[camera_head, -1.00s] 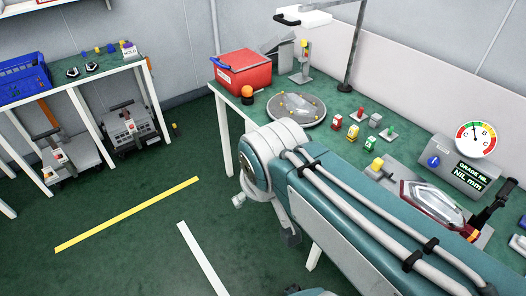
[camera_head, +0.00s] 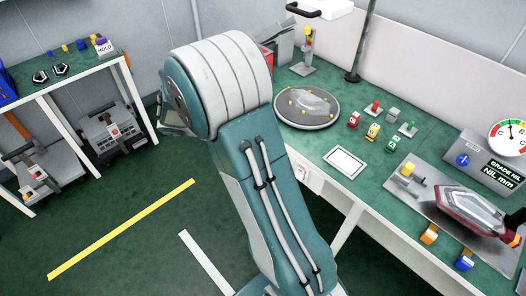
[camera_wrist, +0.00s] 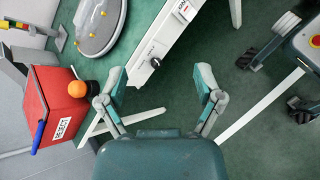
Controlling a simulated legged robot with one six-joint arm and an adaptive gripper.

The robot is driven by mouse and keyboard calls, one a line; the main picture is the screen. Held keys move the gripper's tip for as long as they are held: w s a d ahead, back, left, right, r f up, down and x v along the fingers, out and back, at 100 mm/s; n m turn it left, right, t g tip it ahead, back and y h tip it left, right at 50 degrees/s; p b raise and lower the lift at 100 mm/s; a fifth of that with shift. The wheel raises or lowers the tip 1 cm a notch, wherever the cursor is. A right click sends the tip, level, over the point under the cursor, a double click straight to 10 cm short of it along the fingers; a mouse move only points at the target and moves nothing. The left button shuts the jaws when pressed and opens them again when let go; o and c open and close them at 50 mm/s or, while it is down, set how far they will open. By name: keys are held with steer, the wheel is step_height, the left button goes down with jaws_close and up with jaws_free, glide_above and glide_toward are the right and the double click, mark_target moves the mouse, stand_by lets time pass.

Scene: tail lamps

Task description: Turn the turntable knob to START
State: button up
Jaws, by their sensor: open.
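The round grey turntable (camera_head: 307,107) lies on the green bench, and part of it shows at the top left of the wrist view (camera_wrist: 100,27). A black knob (camera_wrist: 155,62) sits on the white front edge of the bench in the wrist view, with small dark marks beside it. Its setting is too small to read. My gripper (camera_wrist: 163,78) is open and empty, its two fingers apart. The knob appears between them, nearer the left finger, with no visible contact. In the head view my arm hides the knob and the fingertips.
A red box (camera_wrist: 58,108) and an orange dome (camera_wrist: 77,89) are left of my gripper. A white plate (camera_wrist: 183,11) is on the bench front. Small coloured parts (camera_head: 373,131) and a tester (camera_head: 484,160) stand on the bench.

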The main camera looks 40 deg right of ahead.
steer(key=w+d+f+n+t+h, duration=0.1)
steer(key=w+d+f+n+h, duration=0.2)
steer(key=f, duration=0.6)
steer(key=w+f+n+t+h, duration=0.2)
steer(key=f+n, duration=0.2)
steer(key=f, duration=0.5)
steer(key=w+d+f+n+t+h, duration=0.1)
steer(key=w+d+f+n+h, duration=0.2)
steer(key=f, duration=0.6)
steer(key=shift+n+t, duration=0.3)
steer(key=shift+n, duration=0.1)
steer(key=d, duration=0.9)
steer(key=shift+w+d+r, duration=0.15)
steer(key=shift+d+r, duration=0.1)
steer(key=shift+d, duration=0.1)
steer(key=c, duration=1.2)
